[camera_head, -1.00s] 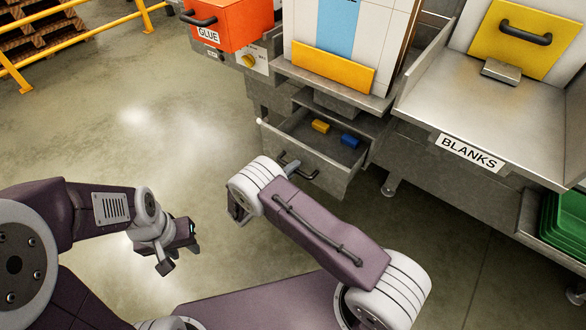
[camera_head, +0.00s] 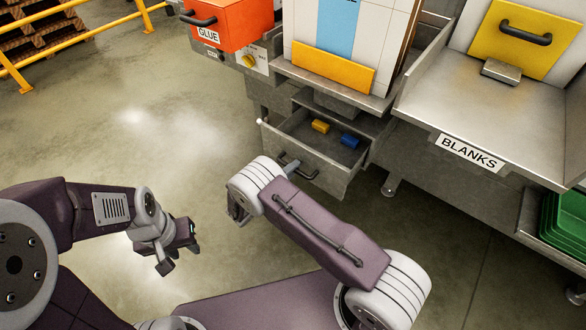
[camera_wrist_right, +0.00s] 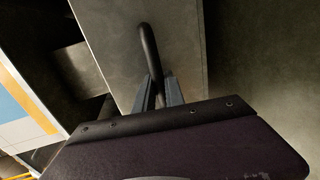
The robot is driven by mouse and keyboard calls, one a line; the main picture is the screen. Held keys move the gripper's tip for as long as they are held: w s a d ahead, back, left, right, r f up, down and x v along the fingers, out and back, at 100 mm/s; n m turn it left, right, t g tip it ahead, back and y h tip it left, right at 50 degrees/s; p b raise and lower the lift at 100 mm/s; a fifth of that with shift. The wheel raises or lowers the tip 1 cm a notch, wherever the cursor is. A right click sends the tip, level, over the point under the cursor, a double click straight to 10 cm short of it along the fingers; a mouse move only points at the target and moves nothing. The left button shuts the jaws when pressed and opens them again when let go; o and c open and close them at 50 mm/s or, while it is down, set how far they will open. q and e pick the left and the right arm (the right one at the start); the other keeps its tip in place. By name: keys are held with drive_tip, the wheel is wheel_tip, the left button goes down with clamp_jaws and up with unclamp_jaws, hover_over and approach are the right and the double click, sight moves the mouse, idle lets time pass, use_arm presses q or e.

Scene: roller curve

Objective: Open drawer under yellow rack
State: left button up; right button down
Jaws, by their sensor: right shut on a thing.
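The grey metal drawer (camera_head: 310,165) stands pulled out below the rack with the yellow front lip (camera_head: 332,68). Its inside shows, with a yellow block (camera_head: 320,126) and a blue block (camera_head: 350,141) in it. The dark bar handle (camera_head: 301,170) is on its front and also shows in the right wrist view (camera_wrist_right: 148,45). My left gripper (camera_head: 180,258) is open and empty above the floor, left of the drawer.
An orange GLUE box (camera_head: 232,22) sits left of the rack. A metal BLANKS tray (camera_head: 500,110) with a yellow panel (camera_head: 520,45) is at the right, and green bins (camera_head: 568,225) are below it. The floor in front of and left of the drawer is clear.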

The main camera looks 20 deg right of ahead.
drive_tip(key=shift+a, duration=0.1)
idle(0.3)
drive_tip(key=f+v, duration=0.1)
drive_tip(key=v, duration=0.6)
drive_tip(key=shift+a+f, duration=0.15)
drive_tip(key=shift+f, duration=0.1)
drive_tip(key=shift+s, duration=0.15)
drive_tip(key=c, duration=1.4)
unclamp_jaws()
drive_tip(key=shift+b, duration=0.3)
